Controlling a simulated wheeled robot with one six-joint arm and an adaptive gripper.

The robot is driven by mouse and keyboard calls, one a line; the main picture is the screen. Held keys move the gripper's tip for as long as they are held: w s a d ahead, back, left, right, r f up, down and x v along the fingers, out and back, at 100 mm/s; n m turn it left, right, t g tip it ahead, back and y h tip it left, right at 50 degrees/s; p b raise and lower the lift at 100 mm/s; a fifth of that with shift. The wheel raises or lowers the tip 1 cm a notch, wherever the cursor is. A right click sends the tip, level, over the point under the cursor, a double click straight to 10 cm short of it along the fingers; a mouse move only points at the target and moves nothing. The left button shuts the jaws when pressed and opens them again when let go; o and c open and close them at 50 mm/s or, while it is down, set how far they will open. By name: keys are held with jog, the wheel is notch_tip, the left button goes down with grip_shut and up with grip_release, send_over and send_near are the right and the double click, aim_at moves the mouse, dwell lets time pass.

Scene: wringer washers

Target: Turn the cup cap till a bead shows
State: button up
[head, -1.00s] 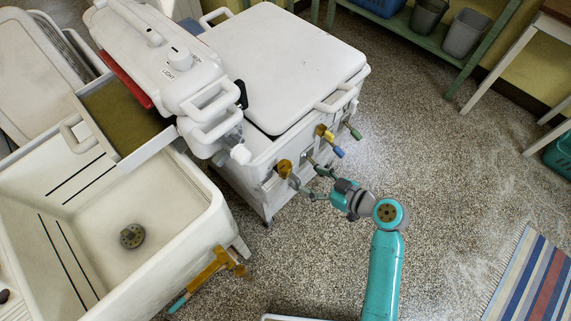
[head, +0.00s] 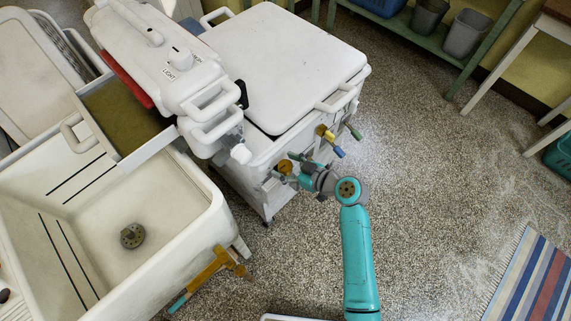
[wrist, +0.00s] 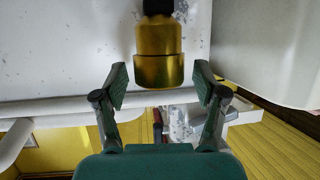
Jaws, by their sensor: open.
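The brass cup cap (wrist: 159,70) shows in the wrist view, upper middle, with a wider band at its lower end and a dark stub above. In the head view the brass cap (head: 285,167) sits low on the washer's front, partly covered by my gripper (head: 292,178). In the wrist view my gripper (wrist: 161,84) is open, one finger either side of the cap's lower end, with a gap on both sides. I cannot tell how far the cap reaches between the fingertips. No bead is seen on the cap.
The white washer (head: 290,55) has blue-handled (head: 338,152) and green-handled (head: 354,132) taps right of the cap. The speckled floor (head: 440,190) at right is open, with a striped rug (head: 537,275).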

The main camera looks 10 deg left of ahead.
jog(key=shift+a, duration=0.15)
jog(key=c, duration=1.1)
jog(key=shift+c, duration=0.2)
jog(key=shift+m+t+h, duration=1.2)
jog(key=shift+m+t, duration=0.5)
jog(key=shift+m, duration=0.1)
jog(key=shift+a+m+t+h, duration=0.1)
jog(key=shift+m+t+h, duration=0.65)
jog(key=shift+m+h, duration=0.65)
jog(key=shift+m+t+h, duration=0.75)
jog(key=shift+m+h, duration=0.55)
jog(key=shift+h, duration=0.1)
jog(key=m+h, duration=0.5)
jog(key=h, duration=0.1)
jog(key=shift+f+m+g+h, duration=0.1)
jog(key=shift+m+g+h, duration=0.4)
jog(key=shift+m+h, duration=1.05)
jog(key=shift+h, duration=0.25)
